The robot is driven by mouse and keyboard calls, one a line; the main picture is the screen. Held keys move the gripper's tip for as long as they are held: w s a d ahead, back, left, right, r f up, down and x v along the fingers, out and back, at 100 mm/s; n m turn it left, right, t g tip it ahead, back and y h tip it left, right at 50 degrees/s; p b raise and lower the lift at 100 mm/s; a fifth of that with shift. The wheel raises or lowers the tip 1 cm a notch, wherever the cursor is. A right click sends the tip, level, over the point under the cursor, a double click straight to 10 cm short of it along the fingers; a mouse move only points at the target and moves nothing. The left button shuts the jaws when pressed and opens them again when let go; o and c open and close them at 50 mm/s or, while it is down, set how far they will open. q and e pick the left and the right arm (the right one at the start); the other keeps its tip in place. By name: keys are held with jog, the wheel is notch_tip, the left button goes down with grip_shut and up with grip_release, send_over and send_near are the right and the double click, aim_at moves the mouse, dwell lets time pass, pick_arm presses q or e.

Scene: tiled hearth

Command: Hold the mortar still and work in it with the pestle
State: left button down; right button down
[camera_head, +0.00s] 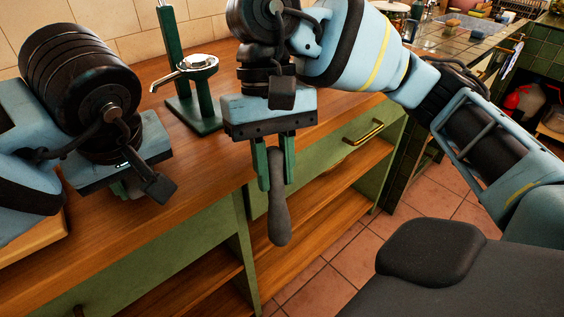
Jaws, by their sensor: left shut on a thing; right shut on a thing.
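My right gripper (275,160) is shut on the top of a dark grey pestle (279,215). The pestle hangs nearly upright, thick end down, in front of the counter's edge and open shelves in the picture. My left gripper (130,188) is low over the counter at the left. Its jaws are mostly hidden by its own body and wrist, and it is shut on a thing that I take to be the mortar. No mortar shows clearly; only a small greyish patch is visible under that gripper.
A green stand with a silver top (198,64) stands on the wooden counter (205,150) between the grippers, towards the wall. A pale wooden block (35,243) lies at the left edge. The tiled floor (335,268) is below right. A tiled worktop (455,42) with several items is behind.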

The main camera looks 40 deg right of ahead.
jog(key=w+d+r+t, duration=0.1)
jog(key=w+d+r, duration=0.15)
jog(key=r, duration=0.55)
jog(key=w+d+r, duration=0.1)
jog(key=w+r, duration=0.3)
jog(key=r, duration=0.3)
jog(key=w+a+r+m+t, duration=0.2)
jog(key=w+a, duration=0.3)
jog(key=a, duration=0.3)
jog(key=w+a+r+m+t+y, duration=0.1)
jog(key=w+a+r+m+t, duration=0.1)
jog(key=w+a+m, duration=0.2)
jog(key=w+a, duration=0.2)
jog(key=a, duration=0.2)
jog(key=shift+w+r, duration=0.15)
jog(key=shift+w, duration=0.15)
jog(key=shift+d, duration=0.1)
notch_tip(320, 180, down, 7)
jog(key=shift+f, duration=0.2)
jog(key=shift+f, duration=0.6)
dwell(1.3)
jog(key=shift+r, duration=0.7)
